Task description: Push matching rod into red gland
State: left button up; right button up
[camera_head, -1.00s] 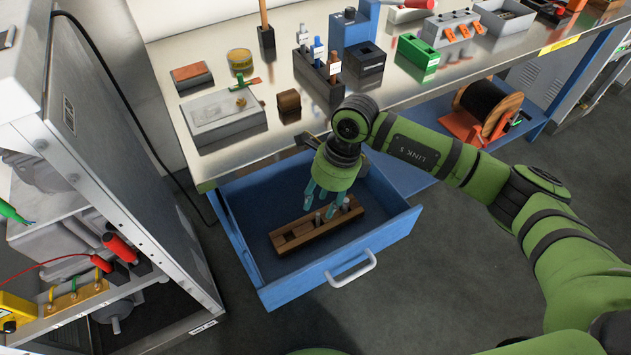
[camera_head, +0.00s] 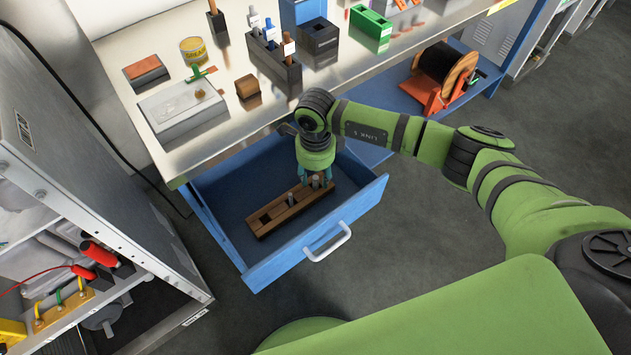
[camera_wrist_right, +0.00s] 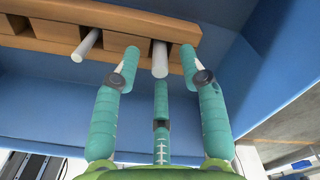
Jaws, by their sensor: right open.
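A brown wooden block (camera_head: 262,226) with square slots lies in the open blue drawer. Two pale grey rods stand in it: a middle rod (camera_head: 290,200) and a right-hand rod (camera_head: 316,182). My right gripper (camera_head: 317,179) points down over the block, its teal fingers open around the right-hand rod. In the right wrist view this rod (camera_wrist_right: 160,58) lies between the spread fingertips, with a gap on both sides; the other rod (camera_wrist_right: 87,45) stands outside them to the left. I cannot make out a part that is surely the red gland. My left gripper is out of view.
The drawer front (camera_head: 320,240) and walls enclose the block. The metal bench top (camera_head: 215,150) overhangs the drawer's back and carries a grey box, a tin and a dark rod holder (camera_head: 272,65). An open cabinet with red connectors (camera_head: 98,253) stands at the left.

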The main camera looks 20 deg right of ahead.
grip_shut()
